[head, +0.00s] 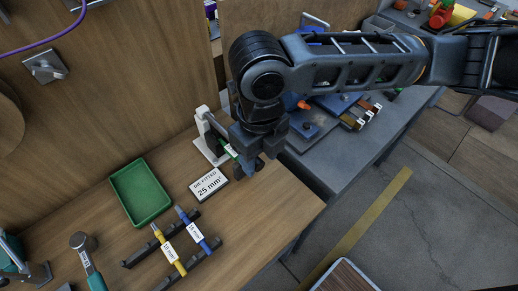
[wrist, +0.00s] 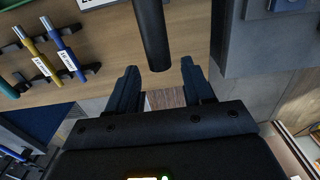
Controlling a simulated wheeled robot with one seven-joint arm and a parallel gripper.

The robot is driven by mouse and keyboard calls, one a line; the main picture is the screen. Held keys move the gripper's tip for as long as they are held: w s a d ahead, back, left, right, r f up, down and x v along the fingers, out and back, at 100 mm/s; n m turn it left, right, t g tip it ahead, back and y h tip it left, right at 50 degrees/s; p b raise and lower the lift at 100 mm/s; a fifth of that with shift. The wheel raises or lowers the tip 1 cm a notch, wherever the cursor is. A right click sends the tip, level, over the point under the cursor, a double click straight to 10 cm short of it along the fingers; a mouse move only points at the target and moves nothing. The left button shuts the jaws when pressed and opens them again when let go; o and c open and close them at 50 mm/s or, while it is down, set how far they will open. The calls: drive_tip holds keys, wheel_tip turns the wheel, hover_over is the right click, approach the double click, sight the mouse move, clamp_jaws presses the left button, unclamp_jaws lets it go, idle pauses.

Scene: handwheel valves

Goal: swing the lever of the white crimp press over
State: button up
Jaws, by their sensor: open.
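The white crimp press (head: 204,140) stands near the right end of the wooden bench in the head view, partly hidden behind my gripper. A green piece with a white label shows beside it. My gripper (head: 250,170) points down, just right of the press and above the bench edge. In the wrist view my gripper (wrist: 160,82) is open, with nothing between its fingers. A dark round bar (wrist: 152,35), which looks like the press lever, comes from the top edge and ends just ahead of the gap between the fingertips.
A sign reading "DIE FITTED 25 mm²" (head: 209,186) lies in front of the press. A green tray (head: 140,192) and a black rack with blue (head: 194,228) and yellow (head: 168,250) tools are to the left. A grey bench (head: 340,165) with dark blocks adjoins at right.

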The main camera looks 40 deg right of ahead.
drive_tip(key=shift+f+b, duration=0.9)
drive_tip(key=shift+r, duration=0.25)
drive_tip(key=shift+f+p, duration=0.1)
drive_tip(key=shift+p, duration=0.7)
drive_tip(key=shift+f, duration=0.1)
drive_tip(key=c, duration=0.8)
